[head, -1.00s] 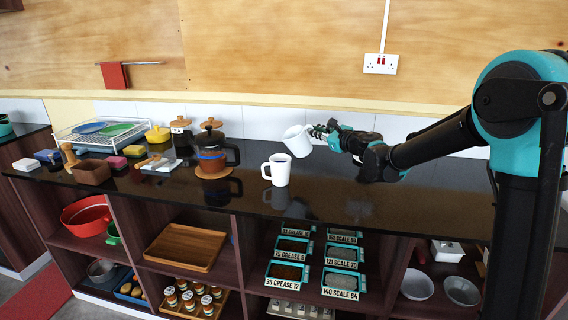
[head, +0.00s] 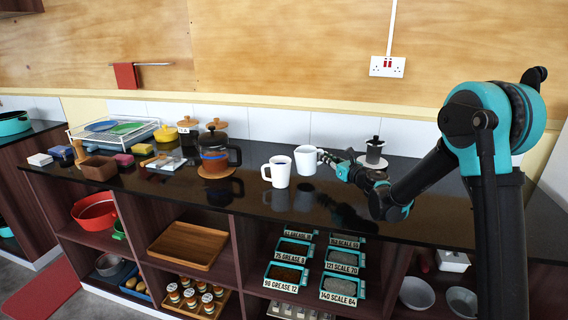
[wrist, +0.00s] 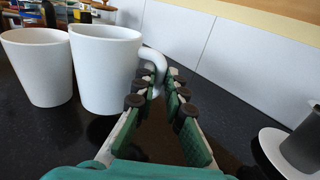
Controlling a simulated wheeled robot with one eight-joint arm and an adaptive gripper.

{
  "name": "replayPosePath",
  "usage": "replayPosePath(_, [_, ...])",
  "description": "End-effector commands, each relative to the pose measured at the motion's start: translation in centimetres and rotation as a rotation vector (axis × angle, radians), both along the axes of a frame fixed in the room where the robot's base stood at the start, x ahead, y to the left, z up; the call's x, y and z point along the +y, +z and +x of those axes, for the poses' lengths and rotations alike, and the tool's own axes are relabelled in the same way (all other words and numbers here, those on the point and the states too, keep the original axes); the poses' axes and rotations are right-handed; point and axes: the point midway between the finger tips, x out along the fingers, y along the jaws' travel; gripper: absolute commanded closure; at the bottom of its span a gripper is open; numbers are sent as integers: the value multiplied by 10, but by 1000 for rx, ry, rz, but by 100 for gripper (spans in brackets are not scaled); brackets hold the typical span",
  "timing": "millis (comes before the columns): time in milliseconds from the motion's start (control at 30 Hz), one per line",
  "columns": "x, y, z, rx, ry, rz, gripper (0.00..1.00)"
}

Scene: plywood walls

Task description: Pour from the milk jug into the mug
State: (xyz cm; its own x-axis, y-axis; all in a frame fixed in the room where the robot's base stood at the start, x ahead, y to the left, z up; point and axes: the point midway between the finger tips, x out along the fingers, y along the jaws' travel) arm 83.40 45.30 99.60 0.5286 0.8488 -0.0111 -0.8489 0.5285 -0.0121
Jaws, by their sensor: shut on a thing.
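The white mug (head: 279,172) stands upright on the dark counter, its handle to the left. The white milk jug (head: 306,161) is upright just behind and right of it, at or slightly above the counter; I cannot tell whether it touches. My gripper (head: 328,157) is shut on the jug's handle from the right. In the wrist view, the jug (wrist: 104,72) has its handle between my fingertips (wrist: 155,92). The mug (wrist: 38,66) is at its left, overlapped by the jug's edge.
A French press (head: 214,155) on a wooden coaster stands left of the mug. A dark pot (head: 375,150) on a white saucer stands behind my arm; the saucer (wrist: 275,150) shows at right in the wrist view. The tiled wall (head: 335,133) runs behind. The front counter is clear.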

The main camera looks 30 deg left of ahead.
Motion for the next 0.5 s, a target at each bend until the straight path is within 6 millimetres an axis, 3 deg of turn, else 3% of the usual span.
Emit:
replayPosePath(200, [2,-2,3,39,0,37,100])
replayPosePath(500, [2,34,2,43,-1,41,100])
